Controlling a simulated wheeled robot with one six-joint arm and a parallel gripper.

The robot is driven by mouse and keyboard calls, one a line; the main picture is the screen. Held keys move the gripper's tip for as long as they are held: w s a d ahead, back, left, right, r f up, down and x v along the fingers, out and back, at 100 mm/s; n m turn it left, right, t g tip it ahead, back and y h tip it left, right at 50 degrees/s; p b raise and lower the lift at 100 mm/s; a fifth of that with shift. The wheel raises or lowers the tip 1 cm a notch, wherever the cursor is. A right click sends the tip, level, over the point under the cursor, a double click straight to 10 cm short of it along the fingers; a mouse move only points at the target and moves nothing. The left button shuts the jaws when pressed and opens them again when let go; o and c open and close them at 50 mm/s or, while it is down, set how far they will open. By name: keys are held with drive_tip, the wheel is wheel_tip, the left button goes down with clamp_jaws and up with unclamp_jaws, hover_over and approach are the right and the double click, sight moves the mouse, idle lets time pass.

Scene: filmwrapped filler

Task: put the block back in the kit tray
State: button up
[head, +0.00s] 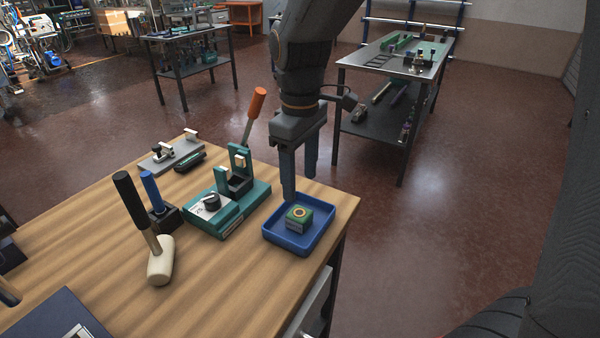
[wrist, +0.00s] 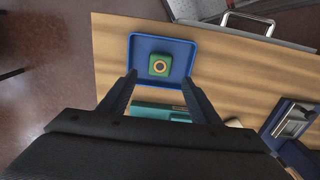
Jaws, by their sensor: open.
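My gripper (head: 299,180) is above the tray, fingers pointing down. In the wrist view my gripper (wrist: 158,82) is open with nothing between its fingers, and its fingertips appear on the near side of the block.
A teal fixture (head: 257,192) with an orange-handled lever stands left of the tray. A mallet (head: 160,260) and a blue-handled tool (head: 152,188) stand further left. A grey plate with clamps (head: 170,155) lies at the back. The bench front is mostly clear.

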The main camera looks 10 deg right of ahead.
drive_tip(key=s+d+f+m, duration=0.3)
drive_tip(key=d+f+m, duration=0.1)
drive_tip(key=d+m, duration=0.1)
drive_tip(key=s+d+f+m+t, duration=0.1)
drive_tip(key=s+d+f+m, duration=0.2)
drive_tip(key=d, duration=0.4)
drive_tip(key=shift+s+d+f+m, duration=0.4)
drive_tip(key=shift+s+m, duration=0.4)
drive_tip(key=shift+m, duration=0.4)
